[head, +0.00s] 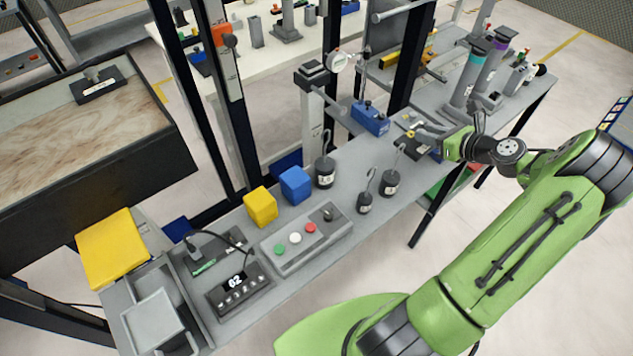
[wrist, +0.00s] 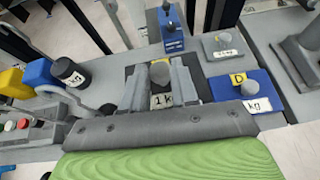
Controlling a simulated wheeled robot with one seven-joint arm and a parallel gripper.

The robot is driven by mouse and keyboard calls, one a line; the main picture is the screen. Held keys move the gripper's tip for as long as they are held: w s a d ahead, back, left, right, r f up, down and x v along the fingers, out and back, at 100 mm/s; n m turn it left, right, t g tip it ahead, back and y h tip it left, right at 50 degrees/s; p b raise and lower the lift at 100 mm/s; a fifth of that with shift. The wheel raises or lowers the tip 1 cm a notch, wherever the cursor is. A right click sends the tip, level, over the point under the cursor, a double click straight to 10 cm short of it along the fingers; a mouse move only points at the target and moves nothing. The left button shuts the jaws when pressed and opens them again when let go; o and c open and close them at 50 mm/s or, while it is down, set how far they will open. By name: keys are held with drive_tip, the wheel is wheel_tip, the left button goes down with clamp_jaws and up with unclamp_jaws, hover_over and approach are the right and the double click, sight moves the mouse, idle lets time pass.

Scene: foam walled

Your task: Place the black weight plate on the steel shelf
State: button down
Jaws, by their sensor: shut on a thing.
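My gripper (wrist: 160,86) is shut on the grey knob of a black weight plate (wrist: 162,101) with a white label reading "1 k". The plate is partly hidden by the fingers in the wrist view. In the head view my gripper (head: 422,131) is low over the right half of the grey bench, and the plate under it is mostly hidden. I cannot tell whether the plate touches the bench. Another black plate (head: 97,87) with a knob and white label lies on the stone-like slab at left. I cannot tell which surface is the steel shelf.
A blue labelled plate (wrist: 248,92) and a grey one (wrist: 224,48) lie close right of my gripper. A blue device (head: 370,118), hooked weights (head: 391,183), a blue cube (head: 295,185), a yellow cube (head: 260,206) and a button box (head: 307,238) crowd the bench. Dark posts rise behind.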

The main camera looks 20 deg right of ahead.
drive_tip(key=shift+s, duration=0.1)
wheel_tip(320, 180, down, 10)
drive_tip(key=b, duration=0.3)
drive_tip(key=c, duration=0.9)
unclamp_jaws()
drive_tip(key=shift+o, duration=0.2)
drive_tip(key=shift+s, duration=0.1)
drive_tip(key=p+v, duration=0.2)
drive_tip(key=v, duration=1)
drive_tip(key=shift+p, duration=0.35)
